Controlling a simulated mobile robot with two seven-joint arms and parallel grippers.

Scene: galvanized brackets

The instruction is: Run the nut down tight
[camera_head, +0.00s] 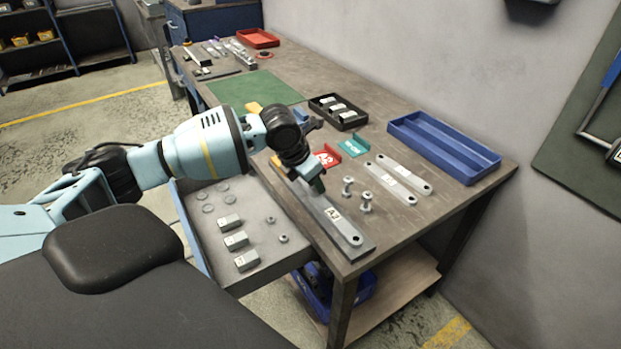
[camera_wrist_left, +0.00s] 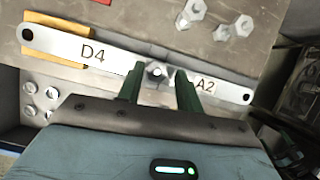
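Two flat grey bars lie in line and overlap: one marked D4 (camera_wrist_left: 60,42), the other A2 (camera_head: 331,214), which also shows in the left wrist view (camera_wrist_left: 232,94). A hex nut (camera_wrist_left: 157,73) sits where they meet, in the left wrist view; in the head view it is hidden behind my gripper. My left gripper (camera_head: 316,184) points down over this joint. In the left wrist view its dark green fingers (camera_wrist_left: 158,84) stand either side of the nut, with narrow gaps showing. Whether the nut touches the bar is unclear. My right gripper is out of view.
Two bolts (camera_head: 366,202) stand right of the bar, with two loose bars (camera_head: 391,183) behind them. A blue tray (camera_head: 444,147), a black bin (camera_head: 338,112) and red and teal brackets (camera_head: 354,146) are farther back. An open drawer (camera_head: 210,250) holds blocks and nuts.

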